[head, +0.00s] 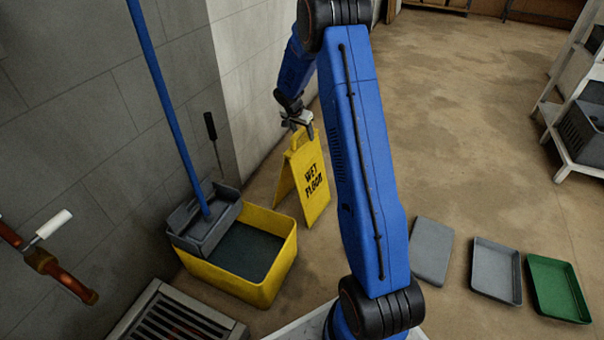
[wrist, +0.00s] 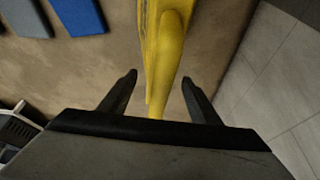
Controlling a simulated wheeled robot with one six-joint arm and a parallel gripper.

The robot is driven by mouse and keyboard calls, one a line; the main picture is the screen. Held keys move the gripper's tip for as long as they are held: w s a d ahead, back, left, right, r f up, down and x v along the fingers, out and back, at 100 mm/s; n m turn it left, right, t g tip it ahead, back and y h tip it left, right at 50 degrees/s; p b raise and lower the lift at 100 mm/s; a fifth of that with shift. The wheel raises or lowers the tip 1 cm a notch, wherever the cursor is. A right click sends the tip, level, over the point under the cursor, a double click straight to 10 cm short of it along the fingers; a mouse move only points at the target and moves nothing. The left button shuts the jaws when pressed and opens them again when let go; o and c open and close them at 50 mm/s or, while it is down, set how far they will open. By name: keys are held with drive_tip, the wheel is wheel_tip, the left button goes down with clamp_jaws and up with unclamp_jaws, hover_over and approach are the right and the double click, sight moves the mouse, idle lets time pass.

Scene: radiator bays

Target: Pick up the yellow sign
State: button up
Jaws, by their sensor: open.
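The yellow sign (head: 310,180) is a folding A-frame marked "WET FLOOR". It stands upright on the floor near the wall, right of the yellow mop bucket. My gripper (head: 298,122) is at the top of the sign, just above its handle. In the wrist view the open fingers (wrist: 158,92) are on either side of the sign's yellow top edge (wrist: 170,50), with a gap on both sides. I cannot tell how deep the handle sits between the fingers.
A yellow mop bucket (head: 283,262) with a grey wringer and blue-handled mop (head: 165,95) stands left of the sign. A floor grate (head: 180,318) lies in front. Grey and green trays (head: 558,288) lie at right. A white shelf (head: 560,150) stands far right. The floor behind is clear.

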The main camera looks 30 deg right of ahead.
sight(304, 139)
drive_tip(key=shift+x, duration=1.3)
drive_tip(key=shift+f, duration=0.25)
clamp_jaws()
